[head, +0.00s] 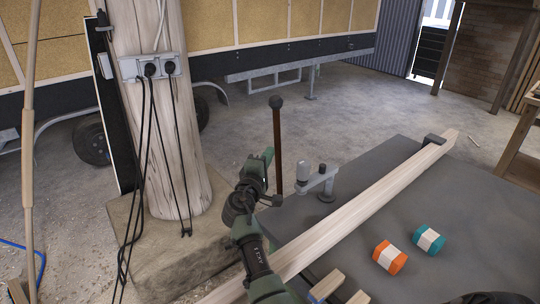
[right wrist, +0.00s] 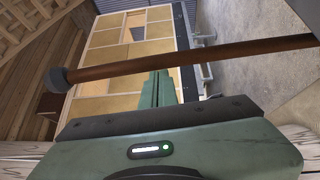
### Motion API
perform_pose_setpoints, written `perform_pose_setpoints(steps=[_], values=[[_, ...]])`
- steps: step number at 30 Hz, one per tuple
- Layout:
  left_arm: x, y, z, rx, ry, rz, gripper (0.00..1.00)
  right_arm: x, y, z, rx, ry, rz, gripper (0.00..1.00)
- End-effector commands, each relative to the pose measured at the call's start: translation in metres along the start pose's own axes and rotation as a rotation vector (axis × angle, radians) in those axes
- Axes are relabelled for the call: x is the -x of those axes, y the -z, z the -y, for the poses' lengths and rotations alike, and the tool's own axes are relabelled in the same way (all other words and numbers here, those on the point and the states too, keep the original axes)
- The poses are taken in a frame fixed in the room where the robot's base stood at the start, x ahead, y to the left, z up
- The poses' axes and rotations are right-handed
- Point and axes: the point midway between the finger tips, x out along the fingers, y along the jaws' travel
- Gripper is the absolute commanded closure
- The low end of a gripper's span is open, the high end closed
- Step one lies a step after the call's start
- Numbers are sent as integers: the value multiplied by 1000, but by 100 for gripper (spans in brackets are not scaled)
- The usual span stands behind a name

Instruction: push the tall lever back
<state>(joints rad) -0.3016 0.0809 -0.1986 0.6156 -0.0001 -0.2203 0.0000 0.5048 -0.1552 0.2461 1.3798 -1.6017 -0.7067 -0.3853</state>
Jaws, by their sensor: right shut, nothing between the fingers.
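The tall lever (head: 277,145) is a thin brown rod with a dark round knob on top, standing nearly upright at the left edge of the dark grey bench. My right gripper (head: 268,154) is just left of the rod at mid-height, its fingers shut and empty. In the right wrist view the lever (right wrist: 200,55) runs across the picture, its knob at the left. The shut fingertips of my right gripper (right wrist: 160,76) come close under the rod; I cannot tell whether they touch. The lever's foot is partly hidden. My left gripper is not in view.
A grey clamp-like fitting (head: 318,180) stands right of the lever. A long wooden beam (head: 365,205) crosses the bench top (head: 385,160). A thick post (head: 165,130) with hanging cables stands left.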

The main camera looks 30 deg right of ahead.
Motion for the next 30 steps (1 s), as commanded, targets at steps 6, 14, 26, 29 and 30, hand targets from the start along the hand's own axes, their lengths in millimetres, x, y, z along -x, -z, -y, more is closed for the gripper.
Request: perform_pose_setpoints(steps=[6,14,26,29,30], values=[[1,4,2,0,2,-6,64,-12,-8,0,2,-1,2,100],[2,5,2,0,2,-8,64,-54,-36,-1,2,-1,1,100],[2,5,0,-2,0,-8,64,-59,-40,-1,0,0,0,100],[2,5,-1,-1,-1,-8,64,-60,-40,-1,0,0,0,100],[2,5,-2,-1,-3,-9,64,-60,-40,-1,0,0,0,100]])
